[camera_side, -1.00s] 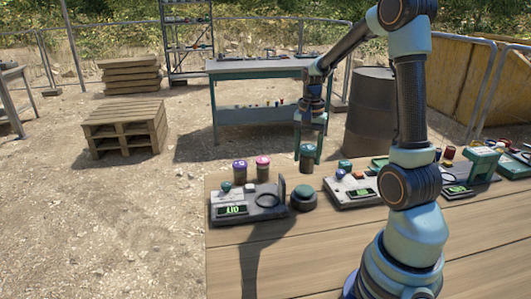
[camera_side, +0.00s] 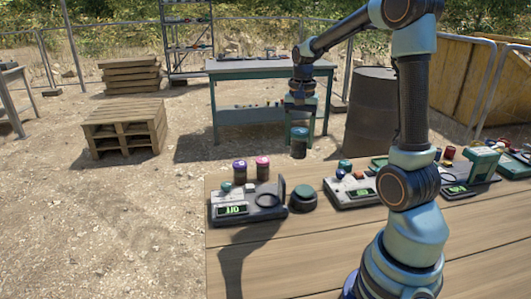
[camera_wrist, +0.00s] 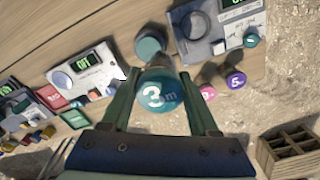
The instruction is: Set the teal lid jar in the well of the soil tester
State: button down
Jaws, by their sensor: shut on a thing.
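The teal lid jar (camera_side: 299,146) hangs upright in my gripper (camera_side: 300,122), above the back edge of the wooden table. In the wrist view its lid (camera_wrist: 160,94), marked 3, sits between the two fingers (camera_wrist: 160,108), which are shut on it. A grey tester (camera_side: 246,209) with a black ring around its well (camera_side: 267,200) and a lit display stands on the table, left of and below the jar. Its ringed well (camera_wrist: 195,26) shows empty in the wrist view. I take this device as the soil tester.
A purple lid jar (camera_side: 239,172) and a pink lid jar (camera_side: 262,168) stand just behind the tester. A round dark green-topped object (camera_side: 304,198) stands at its right. Another device (camera_side: 350,191) with a display is further right. The table's front is clear.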

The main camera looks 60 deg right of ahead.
jog(key=w+a+n, duration=0.3)
jog(key=w+a, duration=0.3)
jog(key=a, duration=0.1)
jog(key=shift+s+d+f, duration=0.1)
jog(key=shift+d+f, duration=0.05)
jog(key=shift+f, duration=5.6)
jog(key=shift+f, duration=0.65)
jog(key=shift+c, duration=0.3)
grip_release()
jog(key=shift+s, duration=0.1)
jog(key=shift+c, duration=0.7)
